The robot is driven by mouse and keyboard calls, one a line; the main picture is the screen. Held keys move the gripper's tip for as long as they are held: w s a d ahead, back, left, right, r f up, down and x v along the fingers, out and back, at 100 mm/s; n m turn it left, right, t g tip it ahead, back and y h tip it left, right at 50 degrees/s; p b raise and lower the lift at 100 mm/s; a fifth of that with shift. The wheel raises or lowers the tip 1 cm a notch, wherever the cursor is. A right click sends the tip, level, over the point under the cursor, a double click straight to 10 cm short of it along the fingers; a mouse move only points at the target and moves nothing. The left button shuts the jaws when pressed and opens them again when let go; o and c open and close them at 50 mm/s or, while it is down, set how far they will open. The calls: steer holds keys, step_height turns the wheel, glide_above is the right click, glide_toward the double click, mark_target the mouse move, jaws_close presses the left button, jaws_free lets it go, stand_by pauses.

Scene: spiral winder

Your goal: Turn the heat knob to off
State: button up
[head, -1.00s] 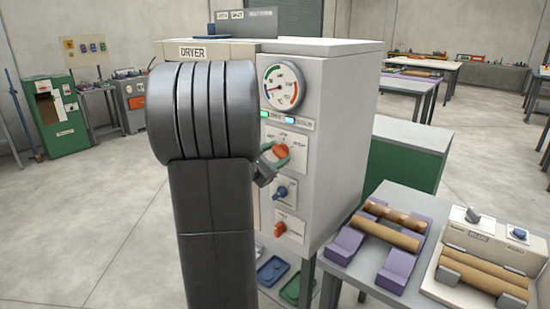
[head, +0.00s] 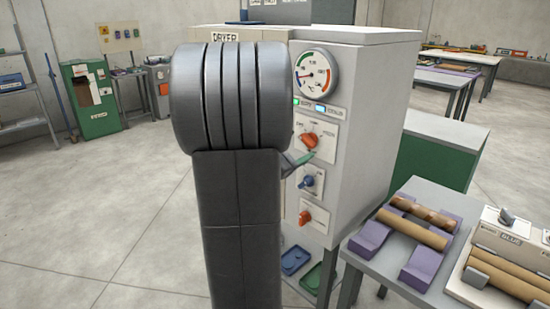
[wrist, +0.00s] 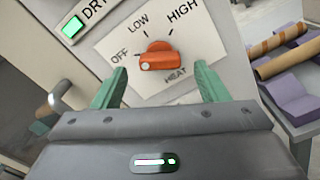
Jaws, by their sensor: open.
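The orange heat knob (wrist: 158,58) sits on a white plate (wrist: 112,47) marked OFF, LOW and HIGH. Its white-dotted end points left, close to the OFF mark. The knob also shows in the head view (head: 310,141) on the grey dryer (head: 352,150). My gripper (wrist: 160,76) is open and empty in the wrist view. Its green fingers stand to the left and right of the knob, apart from it. In the head view, only a green fingertip (head: 302,159) shows below the knob. My arm hides the rest of the gripper.
A blue knob (head: 309,181) and a lower orange knob (head: 306,218) sit below on the panel. A gauge (head: 315,75) is above. A table (head: 372,264) with purple cradles and brown tubes stands to the right. Floor at left is clear.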

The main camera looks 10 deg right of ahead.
mark_target(304, 143)
steer(key=v, duration=1)
steer(key=shift+s+b, duration=0.2)
steer(key=shift+b, duration=0.25)
steer(key=shift+a, duration=0.15)
steer(key=p+x, duration=0.1)
steer(key=x, duration=1.3)
steer(key=shift+p, duration=0.35)
steer(key=shift+a, duration=0.1)
